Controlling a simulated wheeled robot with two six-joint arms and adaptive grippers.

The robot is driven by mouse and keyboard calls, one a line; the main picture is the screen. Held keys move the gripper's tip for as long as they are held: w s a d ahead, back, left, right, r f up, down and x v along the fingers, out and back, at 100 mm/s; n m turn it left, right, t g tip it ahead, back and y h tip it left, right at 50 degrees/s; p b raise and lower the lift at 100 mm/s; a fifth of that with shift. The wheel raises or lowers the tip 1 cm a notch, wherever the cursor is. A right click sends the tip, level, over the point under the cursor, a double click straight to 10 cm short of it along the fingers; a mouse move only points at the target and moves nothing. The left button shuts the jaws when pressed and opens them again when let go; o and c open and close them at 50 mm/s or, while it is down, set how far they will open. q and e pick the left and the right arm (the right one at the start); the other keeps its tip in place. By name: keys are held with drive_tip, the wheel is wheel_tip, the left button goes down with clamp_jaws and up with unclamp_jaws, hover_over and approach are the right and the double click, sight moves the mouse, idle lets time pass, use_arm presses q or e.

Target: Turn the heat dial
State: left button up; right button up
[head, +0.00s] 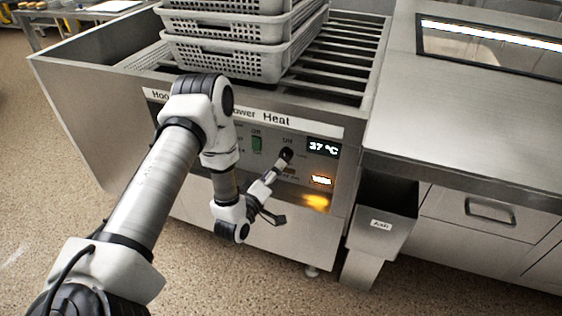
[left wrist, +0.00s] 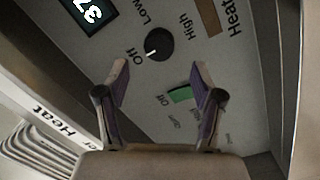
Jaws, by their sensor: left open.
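The heat dial (left wrist: 160,44) is a round black knob on a grey panel, with Off, Low and High printed around it. Its white pointer mark lies near Off in the left wrist view. In the head view the dial (head: 287,153) sits left of the lit display, partly close behind my gripper. My left gripper (left wrist: 159,78) is open, its two fingers spread with nothing between them. Its tips are just short of the dial, which lies ahead of the gap. In the head view the gripper (head: 279,167) reaches up toward the panel. My right gripper is not in view.
The display (head: 323,147) reads 37 °C. Stacked perforated baskets (head: 225,58) stand on the rack above. A metal bin (head: 383,215) and counter (head: 470,120) are at right.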

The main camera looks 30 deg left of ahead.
use_arm(q)
drive_tip(key=s, duration=0.6)
drive_tip(key=shift+d, duration=0.4)
drive_tip(key=shift+w, duration=0.1)
